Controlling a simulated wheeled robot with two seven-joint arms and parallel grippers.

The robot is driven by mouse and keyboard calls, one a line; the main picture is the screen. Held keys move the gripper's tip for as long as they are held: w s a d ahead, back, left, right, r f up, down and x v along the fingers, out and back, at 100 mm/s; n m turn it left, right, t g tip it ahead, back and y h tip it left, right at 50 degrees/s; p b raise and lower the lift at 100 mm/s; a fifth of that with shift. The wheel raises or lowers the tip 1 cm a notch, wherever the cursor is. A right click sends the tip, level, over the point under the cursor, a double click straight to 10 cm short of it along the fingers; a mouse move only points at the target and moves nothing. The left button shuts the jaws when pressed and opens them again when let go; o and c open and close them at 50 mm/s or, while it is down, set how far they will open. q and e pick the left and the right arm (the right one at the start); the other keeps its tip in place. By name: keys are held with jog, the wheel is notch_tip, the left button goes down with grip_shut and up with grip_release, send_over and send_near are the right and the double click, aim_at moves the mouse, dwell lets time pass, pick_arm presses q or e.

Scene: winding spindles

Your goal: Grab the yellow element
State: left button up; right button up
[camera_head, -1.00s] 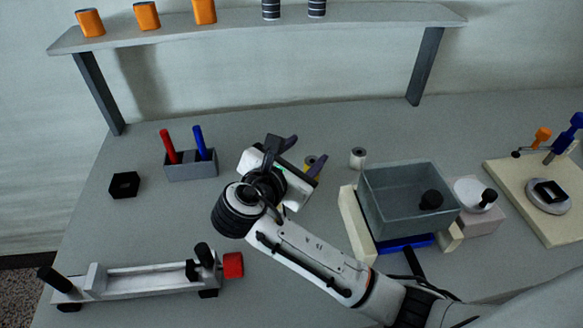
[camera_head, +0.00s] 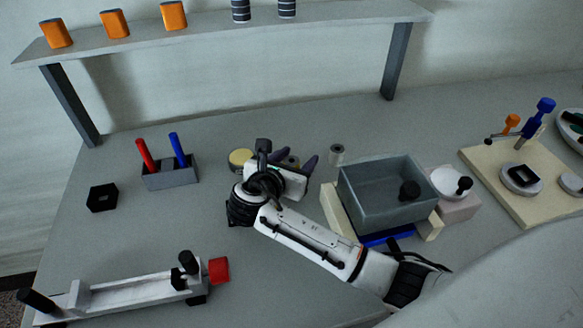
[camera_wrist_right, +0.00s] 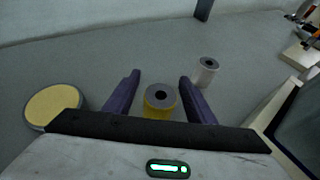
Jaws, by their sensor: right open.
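The yellow element (camera_wrist_right: 159,103) is a short yellow cylinder with a grey top and a dark centre hole. In the right wrist view it stands upright between the two purple fingers of my right gripper (camera_wrist_right: 159,79), with a gap on each side. In the head view the element (camera_head: 291,161) is mostly hidden behind the right gripper (camera_head: 288,155). The right gripper is open and empty, low over the table and facing the element. My left gripper is not in view.
A yellow disc (camera_head: 241,158) lies left of the right gripper, and a grey spool (camera_head: 337,154) stands to its right. A clear grey box (camera_head: 388,190) is farther right. A grey holder (camera_head: 170,177) with red and blue sticks stands left. Table between holder and gripper is mostly clear.

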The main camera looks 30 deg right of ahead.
jog(key=shift+c, duration=0.4)
jog(key=c, duration=1)
jog(key=shift+c, duration=0.2)
jog(key=shift+r, duration=0.15)
